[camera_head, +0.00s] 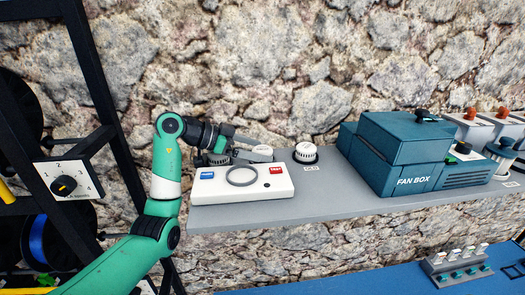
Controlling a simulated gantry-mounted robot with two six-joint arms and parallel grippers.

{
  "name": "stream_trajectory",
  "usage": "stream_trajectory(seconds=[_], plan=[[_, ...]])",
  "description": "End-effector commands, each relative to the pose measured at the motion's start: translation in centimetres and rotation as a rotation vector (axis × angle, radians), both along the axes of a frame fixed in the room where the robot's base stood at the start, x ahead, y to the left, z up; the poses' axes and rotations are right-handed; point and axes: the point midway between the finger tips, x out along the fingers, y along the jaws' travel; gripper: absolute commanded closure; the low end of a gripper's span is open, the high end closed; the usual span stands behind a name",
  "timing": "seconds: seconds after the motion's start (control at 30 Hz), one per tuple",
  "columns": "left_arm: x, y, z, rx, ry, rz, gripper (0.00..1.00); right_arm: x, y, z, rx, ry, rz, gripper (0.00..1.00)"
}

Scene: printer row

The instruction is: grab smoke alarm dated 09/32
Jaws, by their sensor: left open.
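Several round white alarm-like pieces with dark bases stand on the grey shelf (345,193). One white piece (305,153) stands clear at the middle, with a small label (311,169) in front, too small to read surely. Another white piece (262,150) shows partly behind my left gripper. A further dark-based piece (218,158) is mostly hidden by the gripper. My left gripper (252,149) is open, reaching right over the back of the white box, at the nearer pieces. I cannot tell whether it touches one. My right gripper is not in view.
A white box (240,183) with a ring, a blue label and a red label stands at the shelf front. A teal fan box (400,155) fills the right part, with grey units (478,131) beyond. A dial panel (66,184) is at left. A stone wall stands behind.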

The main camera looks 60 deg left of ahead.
Motion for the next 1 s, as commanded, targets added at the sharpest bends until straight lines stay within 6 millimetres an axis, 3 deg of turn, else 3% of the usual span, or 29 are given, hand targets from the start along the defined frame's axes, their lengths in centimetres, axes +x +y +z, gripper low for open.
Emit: stream_trajectory(seconds=[0.23, 0.73, 1.0], plan=[[0.31, -0.03, -0.25, 0.001, 0.001, 0.000, 0.00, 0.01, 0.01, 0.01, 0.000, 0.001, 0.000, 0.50], [0.28, -0.03, -0.20, 0.001, 0.000, 0.000, 0.89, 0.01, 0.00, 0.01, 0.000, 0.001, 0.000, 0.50], [0.29, -0.02, 0.04, 0.002, -0.001, 0.000, 0.89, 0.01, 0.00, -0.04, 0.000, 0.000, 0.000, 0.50]])
